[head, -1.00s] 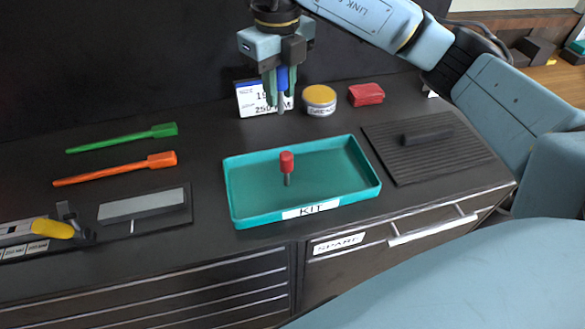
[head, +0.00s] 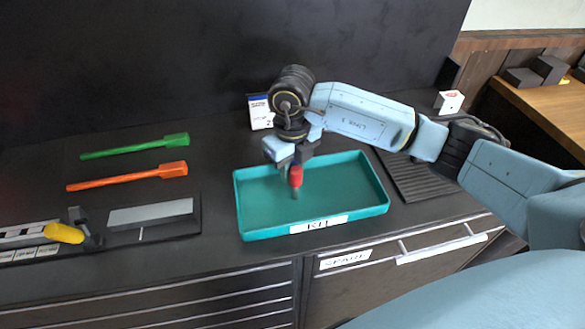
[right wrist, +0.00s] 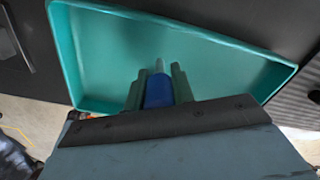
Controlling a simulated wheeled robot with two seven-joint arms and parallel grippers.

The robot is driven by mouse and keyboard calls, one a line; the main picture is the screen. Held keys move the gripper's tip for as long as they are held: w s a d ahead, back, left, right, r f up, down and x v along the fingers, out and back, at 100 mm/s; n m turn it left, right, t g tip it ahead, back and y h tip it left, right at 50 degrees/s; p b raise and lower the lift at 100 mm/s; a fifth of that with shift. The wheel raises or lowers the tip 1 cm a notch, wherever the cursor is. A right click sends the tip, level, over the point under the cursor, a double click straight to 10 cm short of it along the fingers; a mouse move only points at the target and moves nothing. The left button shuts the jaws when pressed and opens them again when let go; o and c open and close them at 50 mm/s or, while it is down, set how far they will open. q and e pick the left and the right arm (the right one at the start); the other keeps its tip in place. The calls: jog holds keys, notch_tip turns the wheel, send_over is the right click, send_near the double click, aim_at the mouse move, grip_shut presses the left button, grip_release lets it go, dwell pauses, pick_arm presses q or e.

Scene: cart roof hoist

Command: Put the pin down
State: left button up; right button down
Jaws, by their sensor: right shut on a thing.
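The teal kit tray (head: 252,218) stands on the dark counter. I cannot tell whether the blue pin touches the tray floor. My left gripper is not in view.
A green tool (head: 135,147) and an orange tool (head: 128,177) lie left of the tray. A grey block (head: 150,214) and a yellow-handled fixture (head: 64,233) are further front left. A ribbed mat (head: 415,178) lies right, and a label card (head: 260,112) stands behind.

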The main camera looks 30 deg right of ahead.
jog(key=shift+f, duration=0.35)
jog(key=shift+f, duration=0.2)
jog(key=c, duration=1.2)
grip_release()
jog(key=shift+r, duration=0.1)
jog(key=shift+r, duration=0.1)
